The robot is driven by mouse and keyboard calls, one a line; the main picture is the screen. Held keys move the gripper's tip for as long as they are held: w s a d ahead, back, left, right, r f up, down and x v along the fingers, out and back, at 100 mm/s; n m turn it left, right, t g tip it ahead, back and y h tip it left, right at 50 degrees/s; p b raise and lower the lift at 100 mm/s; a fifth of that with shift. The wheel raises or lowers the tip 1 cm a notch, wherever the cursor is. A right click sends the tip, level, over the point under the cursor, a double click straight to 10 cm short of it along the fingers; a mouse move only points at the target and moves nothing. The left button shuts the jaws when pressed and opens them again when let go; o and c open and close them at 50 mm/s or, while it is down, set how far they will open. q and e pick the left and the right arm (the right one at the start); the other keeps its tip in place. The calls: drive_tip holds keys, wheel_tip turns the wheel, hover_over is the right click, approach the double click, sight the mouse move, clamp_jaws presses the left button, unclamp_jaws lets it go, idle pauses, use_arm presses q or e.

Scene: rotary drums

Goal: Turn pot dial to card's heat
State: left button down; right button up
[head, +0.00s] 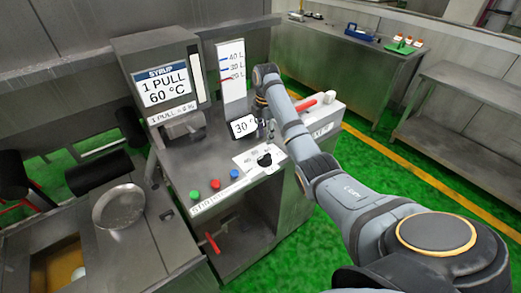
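The card (166,88) at the upper left reads "SYRUP, 1 PULL, 60 °C". The dial is a black knob (264,160) on a white marked plate (246,161) on the metal counter. Its pointer direction is too small to read. A small tilted display (243,126) behind it reads 30. My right gripper (266,130) points down just beside the display, above and behind the knob, and appears apart from it. Its fingers are too small and partly hidden, so their opening is unclear. I cannot make out my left gripper.
Green, red and blue buttons (215,184) line the counter's front. A level scale (232,71) stands behind. A red-handled lever (307,104) is at right, another red handle (212,243) below. A round metal pan (119,205) lies at left. Green floor is open at right.

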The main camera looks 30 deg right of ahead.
sight(265, 156)
drive_tip(key=shift+s+a+f+p, duration=0.1)
drive_tip(key=shift+s+f+p, duration=0.15)
drive_tip(key=shift+f, duration=0.25)
drive_tip(key=shift+s+f+p, duration=0.1)
drive_tip(key=shift+s+f, duration=0.25)
drive_tip(key=shift+f, duration=0.1)
wheel_tip(265, 156, down, 2)
drive_tip(key=shift+w+f, duration=0.1)
drive_tip(key=f, duration=0.3)
drive_tip(key=f+p, duration=0.1)
drive_tip(key=f, duration=0.1)
drive_tip(key=shift+w+f, duration=0.3)
drive_tip(key=shift+f, duration=0.3)
drive_tip(key=c, duration=0.7)
use_arm(q)
drive_tip(key=s+r, duration=0.2)
drive_tip(key=shift+s+a, duration=0.15)
drive_tip(key=shift+s, duration=0.2)
use_arm(e)
clamp_jaws()
